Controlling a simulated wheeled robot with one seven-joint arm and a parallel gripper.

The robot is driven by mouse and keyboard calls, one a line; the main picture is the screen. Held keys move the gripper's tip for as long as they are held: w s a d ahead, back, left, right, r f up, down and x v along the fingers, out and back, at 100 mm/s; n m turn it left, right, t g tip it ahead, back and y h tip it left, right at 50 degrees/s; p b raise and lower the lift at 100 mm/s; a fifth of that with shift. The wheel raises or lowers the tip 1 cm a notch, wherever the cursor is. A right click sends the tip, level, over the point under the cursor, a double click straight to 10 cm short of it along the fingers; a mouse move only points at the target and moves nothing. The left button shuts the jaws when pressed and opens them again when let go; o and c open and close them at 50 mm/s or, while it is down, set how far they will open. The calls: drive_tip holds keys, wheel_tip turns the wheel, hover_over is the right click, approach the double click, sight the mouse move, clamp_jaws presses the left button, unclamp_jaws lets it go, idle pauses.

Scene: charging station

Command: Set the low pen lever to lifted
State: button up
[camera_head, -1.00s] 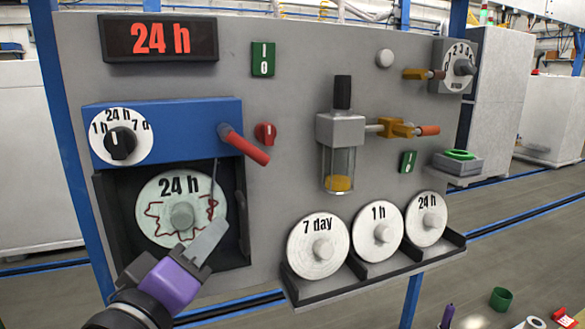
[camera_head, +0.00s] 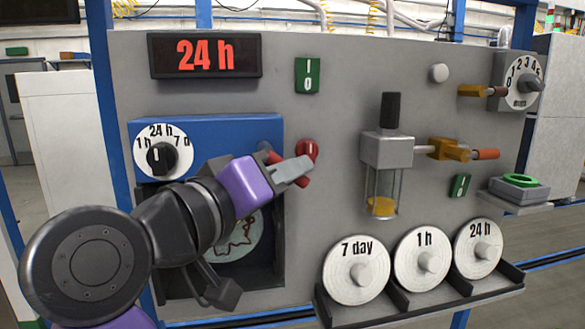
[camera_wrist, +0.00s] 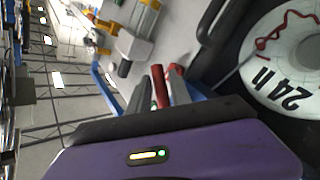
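The red pen lever (camera_head: 304,183) sticks out from the right end of the blue recorder housing (camera_head: 225,130) and slopes down to the right. Its middle is covered by my gripper (camera_head: 296,171) in the head view. In the wrist view a red cylinder, seemingly the lever (camera_wrist: 159,88), shows between or beside the grey fingertips (camera_wrist: 160,100). I cannot tell whether the fingers press on it or how wide they stand. The 24 h chart disc (camera_head: 240,235) with its red trace sits in the dark recess below, mostly behind my arm.
A glass vessel with a valve (camera_head: 386,150) stands further right. Three discs (camera_head: 425,260) rest on the shelf below. The display (camera_head: 205,55) reads 24 h. The panel between knob and vessel is clear.

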drive_tip(key=shift+w+d, duration=0.2)
drive_tip(key=shift+w, duration=0.2)
drive_tip(key=shift+c, duration=0.5)
clamp_jaws()
idle(0.7)
